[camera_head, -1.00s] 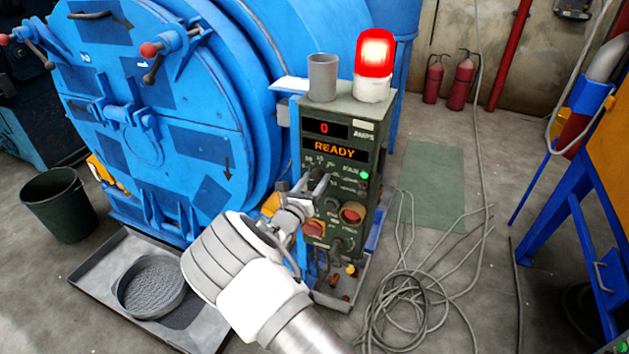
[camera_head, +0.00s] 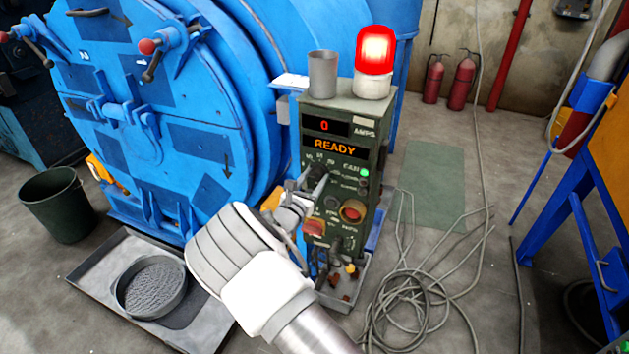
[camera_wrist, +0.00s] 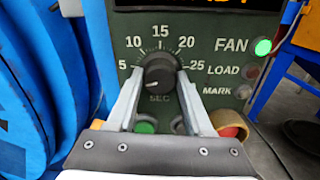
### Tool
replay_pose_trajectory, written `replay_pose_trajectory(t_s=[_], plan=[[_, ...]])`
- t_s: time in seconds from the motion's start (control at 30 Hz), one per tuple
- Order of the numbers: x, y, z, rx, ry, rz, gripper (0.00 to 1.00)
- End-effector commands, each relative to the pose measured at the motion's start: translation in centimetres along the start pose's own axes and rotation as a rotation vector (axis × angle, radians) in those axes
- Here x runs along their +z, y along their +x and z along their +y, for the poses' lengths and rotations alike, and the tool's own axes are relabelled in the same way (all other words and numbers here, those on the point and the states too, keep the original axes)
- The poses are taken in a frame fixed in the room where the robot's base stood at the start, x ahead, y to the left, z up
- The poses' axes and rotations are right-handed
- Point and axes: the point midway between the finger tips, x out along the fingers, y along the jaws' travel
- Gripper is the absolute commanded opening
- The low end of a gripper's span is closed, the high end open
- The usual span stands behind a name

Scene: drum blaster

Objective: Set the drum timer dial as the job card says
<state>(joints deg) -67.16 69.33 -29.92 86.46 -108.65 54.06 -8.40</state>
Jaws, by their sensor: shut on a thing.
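The timer dial (camera_wrist: 160,76) is a black knob with a white mark, on a green control box (camera_head: 345,115). Its scale runs 5, 10, 15, 20, 25 over the word SEC. The white mark points to the lower left, below the 5. My gripper (camera_wrist: 160,80) has one finger on each side of the knob and is shut on it. In the head view, my gripper (camera_head: 314,184) reaches the box front and partly hides the dial. The displays read 0 AMPS and READY. A white sheet (camera_head: 290,82) lies behind the box's left edge; its text is not legible.
A green FAN lamp (camera_wrist: 262,47) is lit right of the dial. A red button (camera_head: 352,211) and other controls sit below. A grey cup (camera_head: 323,75) and lit red beacon (camera_head: 375,50) stand on top. The blue drum (camera_head: 150,120) is left; loose cable (camera_head: 420,285) lies right.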

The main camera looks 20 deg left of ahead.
Motion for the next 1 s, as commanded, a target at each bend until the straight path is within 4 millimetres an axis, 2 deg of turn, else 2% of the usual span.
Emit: replay_pose_trajectory(t_s=[0.7,1.0], plan=[[-0.5,-0.03,0.0,-0.001,0.683,0.0,0.0],[-0.5,-0.03,0.01,0.0,0.924,0.0,0.0]])
